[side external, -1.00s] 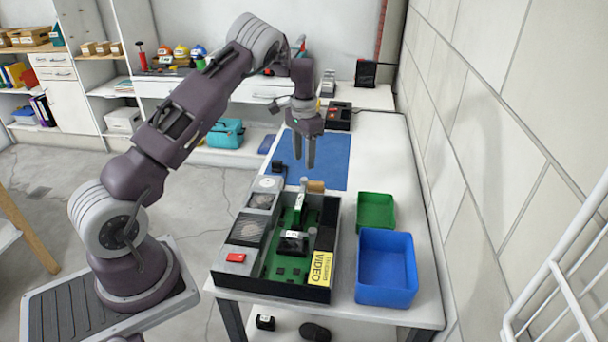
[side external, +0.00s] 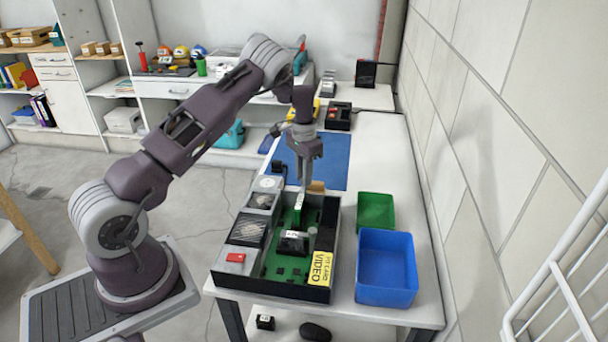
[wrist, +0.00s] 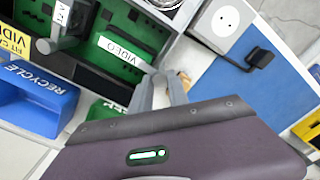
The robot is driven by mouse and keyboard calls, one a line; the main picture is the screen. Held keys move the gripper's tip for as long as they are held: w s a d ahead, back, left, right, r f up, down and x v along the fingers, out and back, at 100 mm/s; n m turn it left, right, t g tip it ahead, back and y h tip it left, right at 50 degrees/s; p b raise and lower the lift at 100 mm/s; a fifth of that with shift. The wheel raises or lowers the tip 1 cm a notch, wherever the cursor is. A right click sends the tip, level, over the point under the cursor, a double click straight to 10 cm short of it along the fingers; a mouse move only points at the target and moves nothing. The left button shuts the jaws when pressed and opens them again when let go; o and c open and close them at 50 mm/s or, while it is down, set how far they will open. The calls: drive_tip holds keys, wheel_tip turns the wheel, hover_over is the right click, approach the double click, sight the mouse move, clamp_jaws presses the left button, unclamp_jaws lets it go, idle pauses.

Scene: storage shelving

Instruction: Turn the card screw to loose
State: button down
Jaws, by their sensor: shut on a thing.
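An open black computer case (side external: 318,292) stands on the table, with a green board (side external: 285,262) inside. A green card labelled VIDEO (wrist: 124,52) stands upright in it; its end also shows in the side view (side external: 298,215). My gripper (side external: 303,184) points down at the far end of this card. In the wrist view, my gripper's two fingers (wrist: 162,82) sit close together beside the card's end. They are shut on the card screw, which they mostly hide. I cannot tell which way the screw is turned. A small brown piece (side external: 317,187) lies just right of the fingers.
A green bin (side external: 376,198) and a blue bin (side external: 410,265) marked RECYCLE stand right of the case. A blue mat (side external: 335,152) lies behind it, with a black plug (wrist: 261,56) near its edge. The wall is close on the right.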

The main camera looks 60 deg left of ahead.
drive_tip(key=n, duration=0.8)
drive_tip(key=shift+r+n, duration=0.1)
drive_tip(key=shift+n, duration=0.2)
drive_tip(key=n, duration=0.4)
drive_tip(key=shift+w+n, duration=0.1)
drive_tip(key=shift+n, duration=2.4)
drive_tip(key=c, duration=1.3)
unclamp_jaws()
